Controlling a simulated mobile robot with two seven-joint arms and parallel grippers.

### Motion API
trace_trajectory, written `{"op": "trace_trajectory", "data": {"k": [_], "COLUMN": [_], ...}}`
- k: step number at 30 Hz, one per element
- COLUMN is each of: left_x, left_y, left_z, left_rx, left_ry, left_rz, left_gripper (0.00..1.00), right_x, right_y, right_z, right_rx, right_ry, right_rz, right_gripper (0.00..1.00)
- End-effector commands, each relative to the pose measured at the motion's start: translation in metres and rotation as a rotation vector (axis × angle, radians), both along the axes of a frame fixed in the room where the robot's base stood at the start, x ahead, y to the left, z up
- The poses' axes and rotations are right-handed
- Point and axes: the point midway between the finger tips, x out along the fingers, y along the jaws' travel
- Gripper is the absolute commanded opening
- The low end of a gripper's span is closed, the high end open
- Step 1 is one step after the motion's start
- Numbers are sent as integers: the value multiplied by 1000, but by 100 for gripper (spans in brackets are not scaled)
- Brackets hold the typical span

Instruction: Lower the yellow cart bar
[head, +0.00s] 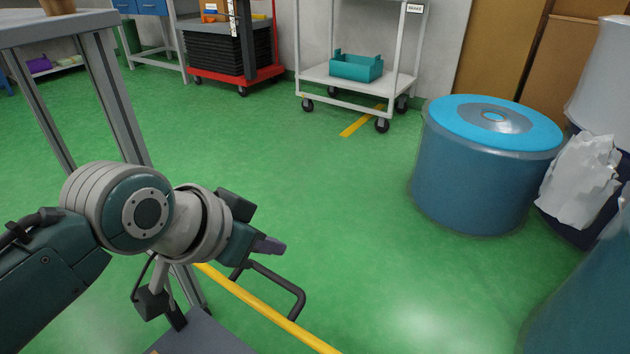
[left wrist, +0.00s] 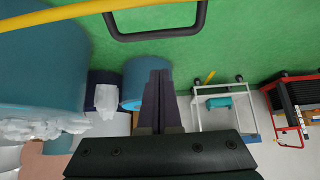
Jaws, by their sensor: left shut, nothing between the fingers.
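The yellow bar (head: 265,303) runs diagonally across the bottom of the head view, from behind my left arm toward the lower right. In the left wrist view the yellow bar (left wrist: 55,14) crosses the upper left corner in front of a blue drum. A black loop handle (head: 298,294) is beside the bar; it also shows at the top of the left wrist view (left wrist: 157,37). My left gripper (head: 272,246) is shut and empty, close to the handle in the picture. No contact with bar or handle is visible. My left arm hides the bar's far end. My right gripper is not in view.
A blue drum (head: 475,170) with a bright lid stands at right, with crumpled white wrapping (head: 580,180) beside it. A white trolley (head: 318,75) holds a teal bin (head: 356,66) at the back. A grey table (head: 60,28) stands at left. Green floor (head: 300,170) is clear in the middle.

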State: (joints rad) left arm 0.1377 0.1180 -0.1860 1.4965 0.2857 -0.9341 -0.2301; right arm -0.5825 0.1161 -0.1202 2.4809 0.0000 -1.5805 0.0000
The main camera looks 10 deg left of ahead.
Motion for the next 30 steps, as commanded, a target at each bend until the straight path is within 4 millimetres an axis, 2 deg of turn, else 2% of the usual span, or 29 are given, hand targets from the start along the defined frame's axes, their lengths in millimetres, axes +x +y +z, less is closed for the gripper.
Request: {"op": "trace_trajectory", "data": {"k": [1, 11, 12, 20, 30], "left_x": [7, 43, 34, 8, 2], "left_y": [-3, -17, -13, -3, -1], "left_z": [-16, -62, -54, -54, -53], "left_rx": [-2, -1, 0, -1, -1], "left_ry": [-1, -1, 1, 1, 0], "left_rz": [0, -1, 1, 2, 1], "left_gripper": [0, 0, 0, 0, 0], "right_x": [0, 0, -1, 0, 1], "right_y": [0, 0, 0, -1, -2], "right_z": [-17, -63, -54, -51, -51], "right_rx": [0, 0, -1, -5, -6], "right_ry": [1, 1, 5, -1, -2], "right_rz": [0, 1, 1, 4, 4], "right_gripper": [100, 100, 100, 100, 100]}}
